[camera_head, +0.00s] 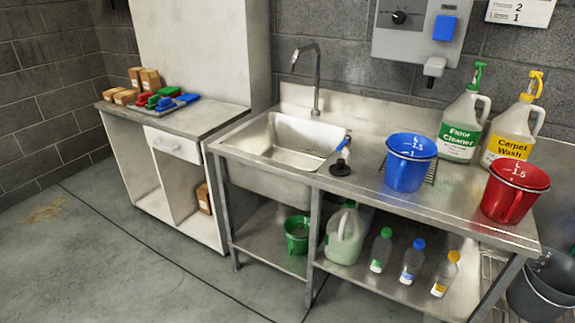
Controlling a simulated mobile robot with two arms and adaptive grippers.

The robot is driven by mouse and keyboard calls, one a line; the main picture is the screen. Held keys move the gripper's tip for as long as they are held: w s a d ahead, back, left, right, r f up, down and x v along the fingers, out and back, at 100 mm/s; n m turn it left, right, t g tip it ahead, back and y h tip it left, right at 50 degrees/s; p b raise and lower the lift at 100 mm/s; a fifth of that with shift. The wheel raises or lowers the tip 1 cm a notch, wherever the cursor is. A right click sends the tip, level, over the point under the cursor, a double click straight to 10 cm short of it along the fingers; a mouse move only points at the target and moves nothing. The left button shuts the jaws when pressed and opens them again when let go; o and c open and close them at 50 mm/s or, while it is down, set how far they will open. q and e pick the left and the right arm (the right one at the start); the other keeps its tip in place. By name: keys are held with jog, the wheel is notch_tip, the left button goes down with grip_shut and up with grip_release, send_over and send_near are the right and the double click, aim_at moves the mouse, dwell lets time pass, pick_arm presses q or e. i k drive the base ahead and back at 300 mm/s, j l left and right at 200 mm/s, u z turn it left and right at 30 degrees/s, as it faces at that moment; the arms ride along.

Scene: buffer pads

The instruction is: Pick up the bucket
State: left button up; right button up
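Several buckets are in view. A blue bucket (409,164) stands upright on the steel counter, right of the sink, by a wire rack. A red bucket (514,193) stands upright near the counter's right end. A small green bucket (297,235) sits on the lower shelf under the sink. A dark grey bucket (544,289) with a wire handle is at the lower right, cut off by the picture edge. Neither of my grippers shows.
The steel counter (365,195) holds a sink (290,142), a black-based tool, and the Floor Cleaner (463,128) and Carpet Wash (510,138) jugs. Bottles and a jug fill the lower shelf. A cabinet with boxes and colored pads stands left.

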aim_at(296, 228)
jog(key=i+j, duration=0.2)
jog(key=i, duration=0.2)
jog(key=i+j+z, duration=0.1)
jog(key=i, duration=0.25)
jog(key=i+j+z, duration=0.1)
jog(key=i+j, duration=0.2)
jog(key=i, duration=0.1)
